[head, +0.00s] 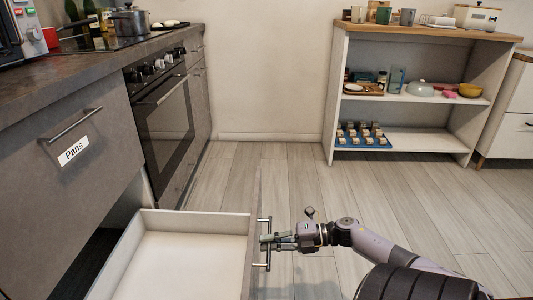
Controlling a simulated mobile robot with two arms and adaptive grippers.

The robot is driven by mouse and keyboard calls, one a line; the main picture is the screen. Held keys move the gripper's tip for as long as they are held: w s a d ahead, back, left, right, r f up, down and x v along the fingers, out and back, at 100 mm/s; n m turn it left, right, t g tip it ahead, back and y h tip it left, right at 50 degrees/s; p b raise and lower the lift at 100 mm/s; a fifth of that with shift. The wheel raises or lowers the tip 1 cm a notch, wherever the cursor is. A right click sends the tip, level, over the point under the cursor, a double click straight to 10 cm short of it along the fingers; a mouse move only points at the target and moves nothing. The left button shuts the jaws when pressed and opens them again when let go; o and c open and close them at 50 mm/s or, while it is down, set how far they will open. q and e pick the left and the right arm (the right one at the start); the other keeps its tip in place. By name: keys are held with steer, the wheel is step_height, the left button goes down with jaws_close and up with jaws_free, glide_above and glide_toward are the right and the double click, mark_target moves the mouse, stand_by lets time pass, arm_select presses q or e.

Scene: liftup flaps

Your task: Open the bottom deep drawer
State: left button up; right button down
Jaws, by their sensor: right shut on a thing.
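The bottom deep drawer (185,265) is pulled out from the grey kitchen cabinet at the lower left. Its white inside is empty where it shows. A metal bar handle (268,230) stands on its front panel, which faces right. My right gripper (272,240) is shut on this handle, with my arm reaching in from the lower right. The drawer's near end is cut off by the bottom of the view. My left gripper is not in view.
Above the open drawer is a closed grey drawer labelled "Pans" (75,150). An oven (165,120) stands beyond it, with a pot (130,20) on the counter above. An open shelf (420,100) stands at the back right. The wooden floor (300,185) between is clear.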

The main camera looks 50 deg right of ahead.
steer(key=c, duration=1.7)
jaws_free()
steer(key=v, duration=1.2)
